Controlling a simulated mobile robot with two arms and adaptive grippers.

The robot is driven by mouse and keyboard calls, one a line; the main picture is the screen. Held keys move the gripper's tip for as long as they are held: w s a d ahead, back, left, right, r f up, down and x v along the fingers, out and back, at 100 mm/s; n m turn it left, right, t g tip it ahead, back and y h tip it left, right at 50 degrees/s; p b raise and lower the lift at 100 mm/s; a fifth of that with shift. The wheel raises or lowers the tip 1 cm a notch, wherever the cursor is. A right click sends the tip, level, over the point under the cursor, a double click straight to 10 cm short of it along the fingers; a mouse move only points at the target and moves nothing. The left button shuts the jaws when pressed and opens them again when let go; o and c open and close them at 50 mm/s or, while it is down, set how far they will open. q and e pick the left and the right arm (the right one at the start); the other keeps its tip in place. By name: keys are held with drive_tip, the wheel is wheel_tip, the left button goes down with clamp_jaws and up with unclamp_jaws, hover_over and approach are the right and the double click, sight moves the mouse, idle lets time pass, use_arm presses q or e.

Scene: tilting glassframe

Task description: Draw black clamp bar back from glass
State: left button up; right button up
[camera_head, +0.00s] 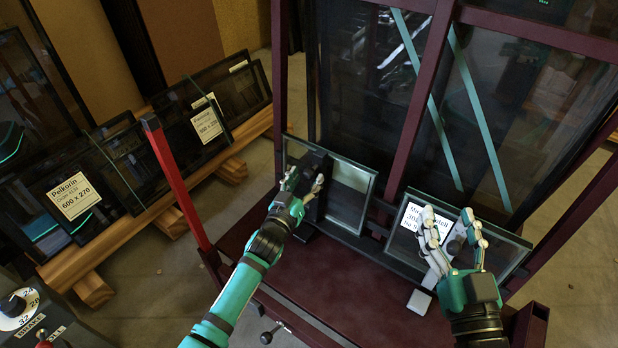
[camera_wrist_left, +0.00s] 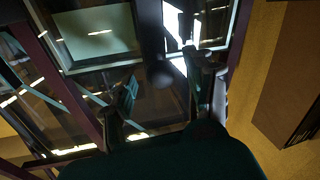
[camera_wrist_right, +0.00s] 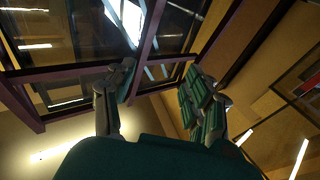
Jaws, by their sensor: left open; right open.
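A black upright piece (camera_head: 317,162), which looks like the clamp bar, stands against the small left glass pane (camera_head: 350,192) on the maroon frame. My left gripper (camera_head: 304,181) is open at it, with fingers to either side; I cannot tell whether they touch it. In the left wrist view, the fingers (camera_wrist_left: 163,100) are apart, and a dark, blurred shape lies beyond them. My right gripper (camera_head: 448,215) is open in front of a second small pane (camera_head: 507,249) and partly covers its white label (camera_head: 411,219). The right wrist view shows its fingers (camera_wrist_right: 160,85) apart.
Tall glass sheets stand behind maroon uprights (camera_head: 418,100). A red post (camera_head: 175,180) rises left of my left arm. Labelled panes (camera_head: 75,196) lean on timber further left, behind a control box (camera_head: 30,318).

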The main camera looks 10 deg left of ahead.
use_arm(q)
drive_tip(key=shift+w+d, duration=0.25)
drive_tip(key=shift+w, duration=0.95)
use_arm(e)
drive_tip(key=shift+s+a+r+t+y, duration=0.1)
drive_tip(key=shift+s+r+t+y, duration=0.15)
drive_tip(key=shift+r+t, duration=0.45)
drive_tip(key=shift+s+a+r+t+y, duration=0.1)
drive_tip(key=shift+s+r+t+y, duration=0.25)
drive_tip(key=shift+r, duration=0.65)
drive_tip(key=shift+w, duration=0.15)
